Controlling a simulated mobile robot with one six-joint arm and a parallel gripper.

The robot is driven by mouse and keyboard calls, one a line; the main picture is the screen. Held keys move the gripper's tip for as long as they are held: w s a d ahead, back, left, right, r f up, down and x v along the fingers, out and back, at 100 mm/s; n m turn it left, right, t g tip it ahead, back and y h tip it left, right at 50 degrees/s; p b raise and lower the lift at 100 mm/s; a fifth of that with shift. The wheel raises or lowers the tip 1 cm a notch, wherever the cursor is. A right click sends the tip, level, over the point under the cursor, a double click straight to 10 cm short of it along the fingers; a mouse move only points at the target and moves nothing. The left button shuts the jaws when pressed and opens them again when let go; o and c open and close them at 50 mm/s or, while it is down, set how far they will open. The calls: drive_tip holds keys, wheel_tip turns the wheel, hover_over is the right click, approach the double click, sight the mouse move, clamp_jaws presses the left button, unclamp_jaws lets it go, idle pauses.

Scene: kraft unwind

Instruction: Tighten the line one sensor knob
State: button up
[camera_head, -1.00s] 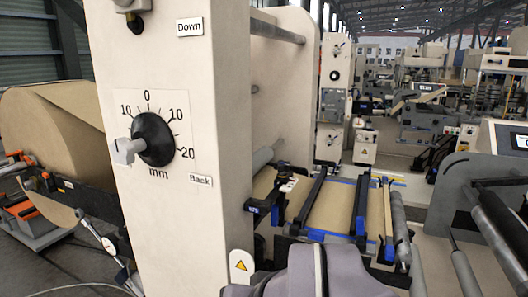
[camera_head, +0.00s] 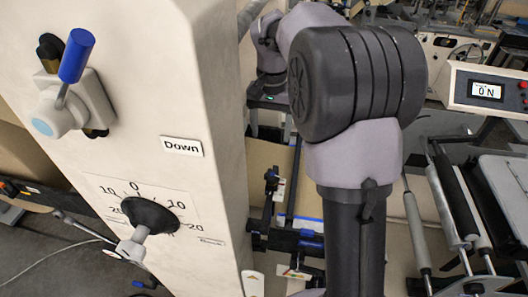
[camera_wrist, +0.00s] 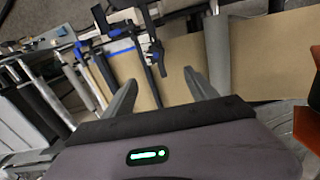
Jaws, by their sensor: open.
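My gripper (camera_wrist: 160,77) is open in the wrist view, its two grey fingers spread with nothing between them. Past the fingertips, a dark sensor bracket (camera_wrist: 152,42) with blue fittings stands over the brown kraft web (camera_wrist: 175,72). I cannot tell which small part is the line one sensor knob. In the head view, a dark bracket (camera_head: 270,190) stands beside the web, to the right of the cream frame post (camera_head: 215,190) and left of my arm. My arm covers part of the machine there, and the gripper fingers are not clear in that view.
The cream post carries a black dial (camera_head: 150,215) with a mm scale and a blue-handled lever (camera_head: 76,55) near the Down label. A display (camera_head: 487,92) and rollers (camera_head: 455,205) are at right. A grey roller (camera_wrist: 217,55) lies right of my fingers.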

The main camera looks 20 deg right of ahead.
drive_tip(key=s+f, duration=0.4)
hover_over(272, 176)
drive_tip(key=f, duration=0.7)
drive_tip(key=shift+w+b, duration=0.35)
drive_tip(key=shift+b, duration=0.05)
drive_tip(key=f, duration=0.1)
drive_tip(key=s+f, duration=0.1)
drive_tip(key=f, duration=0.1)
drive_tip(key=shift+f, duration=0.25)
drive_tip(key=shift+w+f, duration=0.3)
drive_tip(key=shift+f, duration=0.15)
drive_tip(key=shift+s+r, duration=0.1)
drive_tip(key=shift+s, duration=0.1)
drive_tip(key=c, duration=1.4)
